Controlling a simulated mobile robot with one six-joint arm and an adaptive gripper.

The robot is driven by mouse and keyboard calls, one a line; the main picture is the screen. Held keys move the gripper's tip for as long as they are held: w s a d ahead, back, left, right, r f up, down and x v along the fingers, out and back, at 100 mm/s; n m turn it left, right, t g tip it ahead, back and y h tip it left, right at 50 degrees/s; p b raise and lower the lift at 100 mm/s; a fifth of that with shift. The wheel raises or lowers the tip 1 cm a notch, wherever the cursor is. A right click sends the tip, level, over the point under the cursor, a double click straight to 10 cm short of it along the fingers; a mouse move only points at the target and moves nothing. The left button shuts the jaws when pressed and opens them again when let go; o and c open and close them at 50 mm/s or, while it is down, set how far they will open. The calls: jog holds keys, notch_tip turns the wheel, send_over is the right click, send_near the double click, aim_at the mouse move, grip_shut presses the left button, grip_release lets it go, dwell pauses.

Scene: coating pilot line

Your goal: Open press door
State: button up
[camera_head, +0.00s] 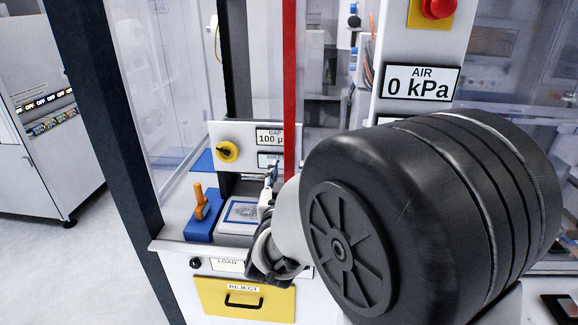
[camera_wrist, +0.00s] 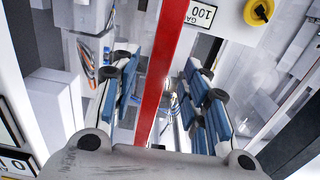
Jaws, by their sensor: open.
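A tall red vertical bar (camera_head: 289,85) stands at the front of the press enclosure, beside clear panels. It looks like the door's edge or handle; which panel it belongs to I cannot tell. My gripper (camera_wrist: 160,75) is open, and the red bar (camera_wrist: 166,60) runs between its blue-padded fingers in the wrist view. Whether either finger touches the bar I cannot tell. In the head view my gripper (camera_head: 270,180) is partly hidden behind my own dark arm joint, in front of the press's lower part.
Below are a blue block with an orange lever (camera_head: 201,203), a framed plate (camera_head: 241,213) and a yellow REJECT drawer (camera_head: 243,300). An AIR display (camera_head: 420,83) reads 0 kPa. A dark post (camera_head: 110,120) stands left.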

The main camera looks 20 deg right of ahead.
jog(key=v, duration=0.6)
jog(key=shift+s, duration=0.35)
jog(key=shift+a, duration=0.15)
jog(key=s+a+f+n+g+y, duration=0.2)
jog(key=s+a+n+g+y, duration=0.3)
jog(key=s+y, duration=0.4)
jog(key=s+d+f+g+h, duration=0.1)
jog(key=s+d+g, duration=0.2)
jog(key=s, duration=0.6)
jog(key=s+d+f+m+g+h, duration=0.1)
jog(key=s+d+f+g, duration=0.1)
jog(key=s, duration=0.8)
jog(key=shift+d+f+g+h, duration=0.4)
jog(key=shift+d+g, duration=0.15)
jog(key=shift+g, duration=0.65)
